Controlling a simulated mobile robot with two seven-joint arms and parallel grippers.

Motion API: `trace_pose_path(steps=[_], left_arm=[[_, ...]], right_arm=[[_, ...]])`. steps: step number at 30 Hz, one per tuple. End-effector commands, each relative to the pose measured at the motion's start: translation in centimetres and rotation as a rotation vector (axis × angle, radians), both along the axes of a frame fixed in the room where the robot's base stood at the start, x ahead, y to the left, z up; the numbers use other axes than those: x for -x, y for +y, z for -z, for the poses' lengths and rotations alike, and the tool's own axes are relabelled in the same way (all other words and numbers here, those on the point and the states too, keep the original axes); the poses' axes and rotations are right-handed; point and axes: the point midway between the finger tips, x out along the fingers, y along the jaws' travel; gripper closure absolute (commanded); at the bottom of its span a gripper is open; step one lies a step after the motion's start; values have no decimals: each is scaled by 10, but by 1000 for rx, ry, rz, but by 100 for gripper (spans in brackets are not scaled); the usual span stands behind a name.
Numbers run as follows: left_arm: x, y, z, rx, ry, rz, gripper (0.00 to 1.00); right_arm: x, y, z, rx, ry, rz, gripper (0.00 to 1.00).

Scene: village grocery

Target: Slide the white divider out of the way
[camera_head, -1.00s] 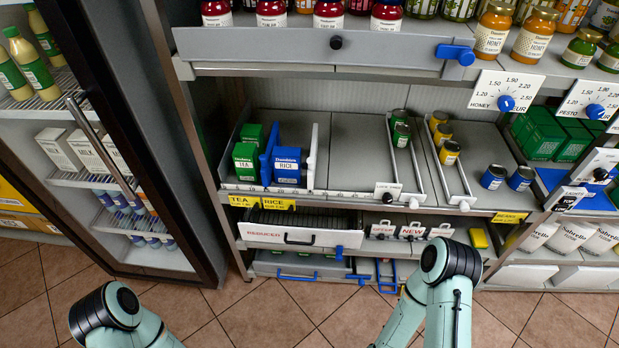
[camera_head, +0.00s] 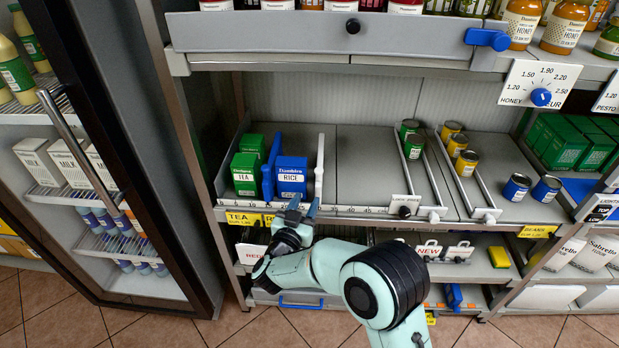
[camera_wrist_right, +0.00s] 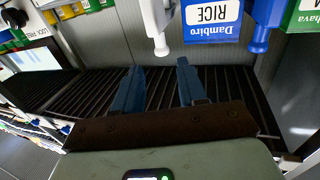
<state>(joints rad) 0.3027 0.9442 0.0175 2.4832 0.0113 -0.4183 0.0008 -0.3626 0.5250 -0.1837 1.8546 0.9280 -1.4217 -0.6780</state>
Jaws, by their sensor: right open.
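The white divider (camera_head: 320,168) stands upright on the middle shelf, just right of the blue rice box (camera_head: 291,176). Its lower front end also shows in the right wrist view (camera_wrist_right: 157,28). My left gripper is out of view.
A blue divider (camera_head: 271,166) separates the rice from the green tea boxes (camera_head: 245,174). Bare shelf (camera_head: 362,165) lies right of the white divider, up to a rail beside green cans (camera_head: 414,147).

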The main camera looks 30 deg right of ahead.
Motion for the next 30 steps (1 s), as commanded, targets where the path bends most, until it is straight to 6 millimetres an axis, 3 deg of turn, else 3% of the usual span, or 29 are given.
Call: trace_pose_path(steps=[15,30], left_arm=[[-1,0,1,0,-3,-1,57],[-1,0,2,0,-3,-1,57]], right_arm=[[-69,-73,1,0,1,-2,59],[-81,-84,1,1,2,-5,59]])
